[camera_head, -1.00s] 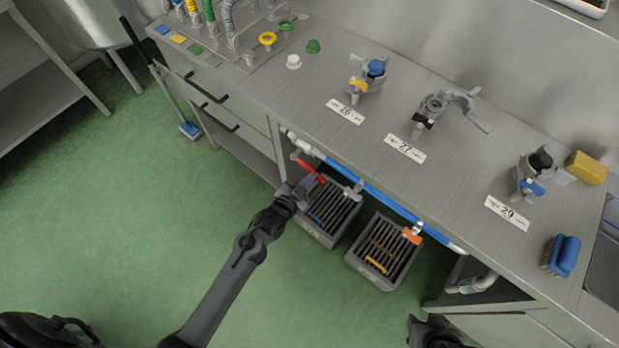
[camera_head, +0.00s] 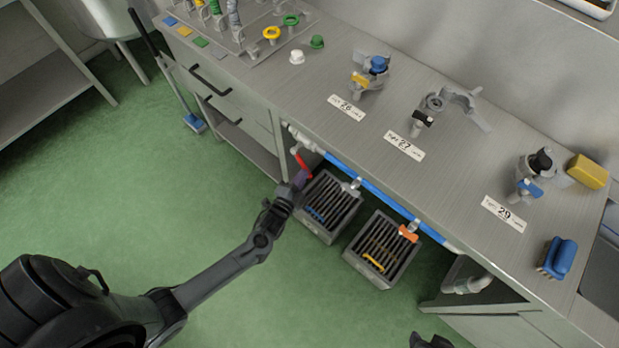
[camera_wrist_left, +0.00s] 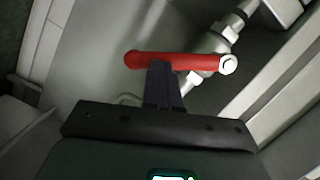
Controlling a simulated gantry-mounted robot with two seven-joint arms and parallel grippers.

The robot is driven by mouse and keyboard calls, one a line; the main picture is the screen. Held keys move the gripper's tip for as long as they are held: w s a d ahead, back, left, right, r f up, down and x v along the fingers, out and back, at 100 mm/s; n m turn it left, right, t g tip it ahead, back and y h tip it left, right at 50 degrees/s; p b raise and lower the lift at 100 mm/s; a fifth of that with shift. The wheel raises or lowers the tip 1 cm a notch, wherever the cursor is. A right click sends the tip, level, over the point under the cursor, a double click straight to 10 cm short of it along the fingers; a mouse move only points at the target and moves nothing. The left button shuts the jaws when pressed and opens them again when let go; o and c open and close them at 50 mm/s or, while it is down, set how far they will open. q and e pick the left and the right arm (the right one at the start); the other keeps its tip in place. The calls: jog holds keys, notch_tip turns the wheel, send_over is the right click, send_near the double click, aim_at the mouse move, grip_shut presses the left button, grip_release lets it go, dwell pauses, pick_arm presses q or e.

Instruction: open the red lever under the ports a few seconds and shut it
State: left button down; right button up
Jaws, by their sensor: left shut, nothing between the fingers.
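The red lever (camera_head: 302,164) sits on the pipework under the front edge of the bench, above the left grated bin. In the left wrist view the red lever (camera_wrist_left: 150,60) lies nearly level across the picture, with its silver pivot at the right end. My left gripper (camera_head: 299,181) is at the lever's free part. Its fingers (camera_wrist_left: 162,80) are shut with nothing between them, and their tips overlap the lever's lower edge; contact looks likely. A dark part of my right arm (camera_head: 430,341) shows at the bottom edge, too cut off to read its jaws.
A blue pipe (camera_head: 372,191) runs along the bench front, with an orange lever (camera_head: 408,234) further right. Two grated bins, left (camera_head: 355,208) and right (camera_head: 352,258), stand below. Ports labelled 26, 27 and 29 are on the bench top (camera_head: 440,185).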

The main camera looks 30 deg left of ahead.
pick_arm(q)
jog(key=shift+w+a+f+m+t+y+b, duration=0.15)
jog(key=shift+a+f+m+t+b, duration=0.15)
jog(key=shift+a+m, duration=0.4)
jog(key=shift+a+f+m+t+y+b, duration=0.15)
jog(key=shift+a+f+m, duration=0.25)
jog(key=shift+m, duration=0.5)
jog(key=shift+w+a+f+m+t+y+b, duration=0.1)
jog(key=shift+a+f+m+t+b, duration=0.15)
jog(key=shift+a+m, duration=0.45)
jog(key=shift+d, duration=0.1)
